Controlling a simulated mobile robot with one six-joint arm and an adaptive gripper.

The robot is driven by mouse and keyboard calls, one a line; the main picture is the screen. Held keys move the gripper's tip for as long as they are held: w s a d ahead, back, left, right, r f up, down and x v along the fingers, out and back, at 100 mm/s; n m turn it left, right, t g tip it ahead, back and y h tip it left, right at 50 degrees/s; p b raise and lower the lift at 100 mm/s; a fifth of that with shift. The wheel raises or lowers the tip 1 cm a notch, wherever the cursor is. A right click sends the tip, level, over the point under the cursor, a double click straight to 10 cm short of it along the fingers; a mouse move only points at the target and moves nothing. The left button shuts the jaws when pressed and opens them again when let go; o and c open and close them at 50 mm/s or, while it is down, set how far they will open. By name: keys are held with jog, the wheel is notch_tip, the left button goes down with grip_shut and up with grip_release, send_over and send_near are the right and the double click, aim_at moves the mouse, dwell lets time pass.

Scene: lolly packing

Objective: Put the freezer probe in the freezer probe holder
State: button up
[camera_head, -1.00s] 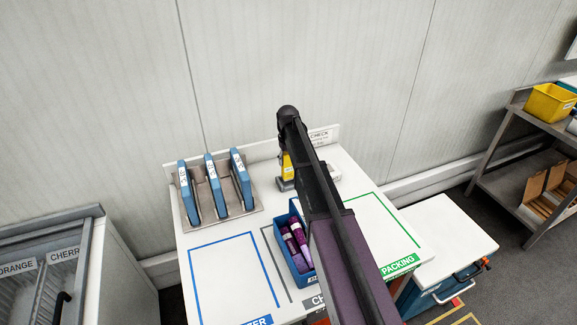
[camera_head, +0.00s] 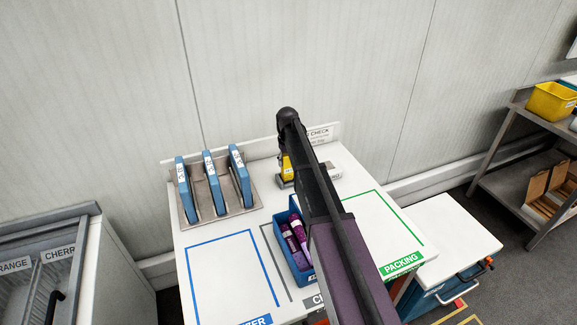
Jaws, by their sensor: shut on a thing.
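A small yellow device (camera_head: 287,168), which looks like the freezer probe, shows at the back of the white table, just left of my dark arm. It is upright at a low grey base (camera_head: 285,184) that may be the probe holder. A pale block (camera_head: 334,173) with dark lettering shows on the other side of my arm and may be part of the same holder. I cannot tell whether the yellow device is seated, touching or held above the base. My gripper is hidden behind my arm, so its grip cannot be seen.
A metal rack with several blue slabs (camera_head: 213,184) stands at the back left. A blue bin (camera_head: 306,277) of purple lollies is beside my arm. A freezer (camera_head: 75,222) stands left.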

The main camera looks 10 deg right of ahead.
jog(key=shift+f, duration=0.25)
jog(key=o, duration=1.3)
jog(key=shift+c, duration=0.2)
jog(key=shift+r, duration=0.1)
notch_tip(320, 180, up, 12)
jog(key=p, duration=1.2)
jog(key=s, duration=1)
jog(key=s+m, duration=0.1)
jog(key=s, duration=1)
jog(key=s+m, duration=0.1)
jog(key=s, duration=1)
jog(key=shift+s+d, duration=0.15)
jog(key=shift+d, duration=0.1)
